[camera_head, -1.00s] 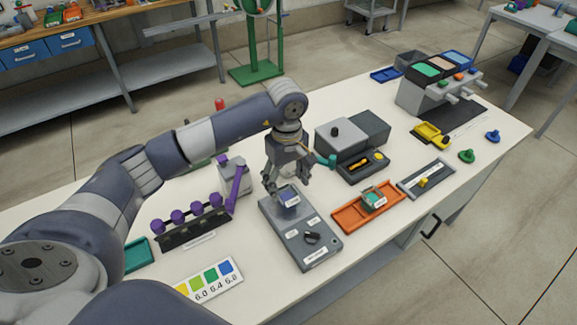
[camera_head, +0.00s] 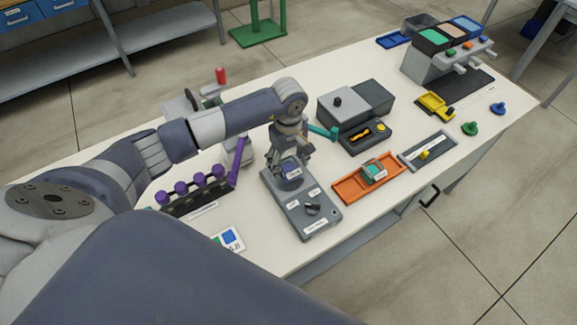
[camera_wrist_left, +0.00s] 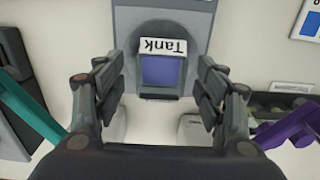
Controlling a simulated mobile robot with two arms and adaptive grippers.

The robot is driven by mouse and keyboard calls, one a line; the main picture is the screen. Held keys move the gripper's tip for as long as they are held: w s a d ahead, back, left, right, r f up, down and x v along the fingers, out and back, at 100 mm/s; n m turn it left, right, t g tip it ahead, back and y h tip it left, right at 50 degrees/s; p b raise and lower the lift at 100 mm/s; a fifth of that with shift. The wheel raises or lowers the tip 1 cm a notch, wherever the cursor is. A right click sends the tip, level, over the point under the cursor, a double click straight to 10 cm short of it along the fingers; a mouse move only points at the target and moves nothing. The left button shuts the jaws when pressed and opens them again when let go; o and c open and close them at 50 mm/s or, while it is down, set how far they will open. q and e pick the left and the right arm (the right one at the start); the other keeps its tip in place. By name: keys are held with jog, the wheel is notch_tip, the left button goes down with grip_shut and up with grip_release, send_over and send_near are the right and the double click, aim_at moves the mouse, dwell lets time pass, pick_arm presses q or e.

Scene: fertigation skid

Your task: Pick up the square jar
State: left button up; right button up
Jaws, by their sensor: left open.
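A square jar (camera_head: 292,182) with blue-purple contents and a white label stands on the round pad of the grey stirrer-like unit (camera_head: 318,227). In the left wrist view the jar (camera_wrist_left: 162,70) shows its label, which reads "Tank". My left gripper (camera_head: 288,165) points down at the jar in the head view and partly hides it. In the left wrist view its open fingers (camera_wrist_left: 160,98) stand wide apart, one to each side of the jar's near edge, with no contact visible. My right gripper is not in view.
An orange tray (camera_head: 348,190) with a teal-topped container (camera_head: 375,171) lies to the right. A black rack of purple-capped items (camera_head: 200,194) is on the left. A purple lever (camera_head: 238,160) and a teal handle (camera_head: 322,131) stand close by the gripper.

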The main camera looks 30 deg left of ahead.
aim_at(288, 170)
pick_arm(q)
jog(key=shift+s+f, duration=0.1)
jog(key=shift+f, duration=1.1)
jog(key=c, duration=1.2)
jog(key=shift+r, duration=0.1)
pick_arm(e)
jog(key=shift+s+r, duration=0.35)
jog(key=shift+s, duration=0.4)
